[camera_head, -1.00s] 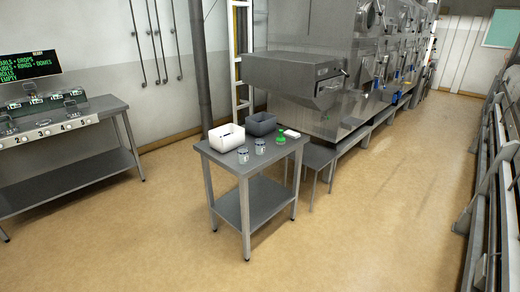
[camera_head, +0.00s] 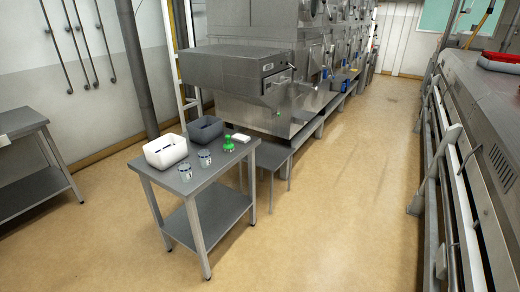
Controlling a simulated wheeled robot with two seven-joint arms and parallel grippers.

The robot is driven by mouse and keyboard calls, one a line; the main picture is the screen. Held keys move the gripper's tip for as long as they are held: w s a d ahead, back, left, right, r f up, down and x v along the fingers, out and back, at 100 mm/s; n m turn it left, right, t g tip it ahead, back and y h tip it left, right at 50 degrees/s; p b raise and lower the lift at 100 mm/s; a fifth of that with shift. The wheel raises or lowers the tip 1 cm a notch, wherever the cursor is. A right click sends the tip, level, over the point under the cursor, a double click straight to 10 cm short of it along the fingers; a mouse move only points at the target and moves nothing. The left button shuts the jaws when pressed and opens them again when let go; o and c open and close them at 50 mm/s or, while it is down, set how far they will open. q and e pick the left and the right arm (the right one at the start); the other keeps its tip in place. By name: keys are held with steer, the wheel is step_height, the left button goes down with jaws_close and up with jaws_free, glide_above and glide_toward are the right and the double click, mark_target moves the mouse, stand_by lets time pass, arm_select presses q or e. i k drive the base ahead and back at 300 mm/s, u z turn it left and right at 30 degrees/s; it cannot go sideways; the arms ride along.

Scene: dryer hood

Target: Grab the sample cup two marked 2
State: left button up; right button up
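Two small clear sample cups stand upright on the steel side table (camera_head: 213,166). The left cup (camera_head: 185,174) is near the table's front left. The right cup (camera_head: 205,158) stands a little farther back and to the right. Each has a label, but the numbers are too small to read, so I cannot tell which is marked 2. Neither of my grippers is in view.
The table also holds a white bin (camera_head: 165,151), a grey bin (camera_head: 206,129), a green-handled tool (camera_head: 228,144) and a white block (camera_head: 241,138). A low steel stand (camera_head: 273,158) is close on its right. Open floor (camera_head: 330,210) lies in front and right.

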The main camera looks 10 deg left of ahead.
mark_target(204, 155)
steer(key=z, duration=0.7)
steer(key=i, duration=2.8)
steer(key=u, duration=0.35)
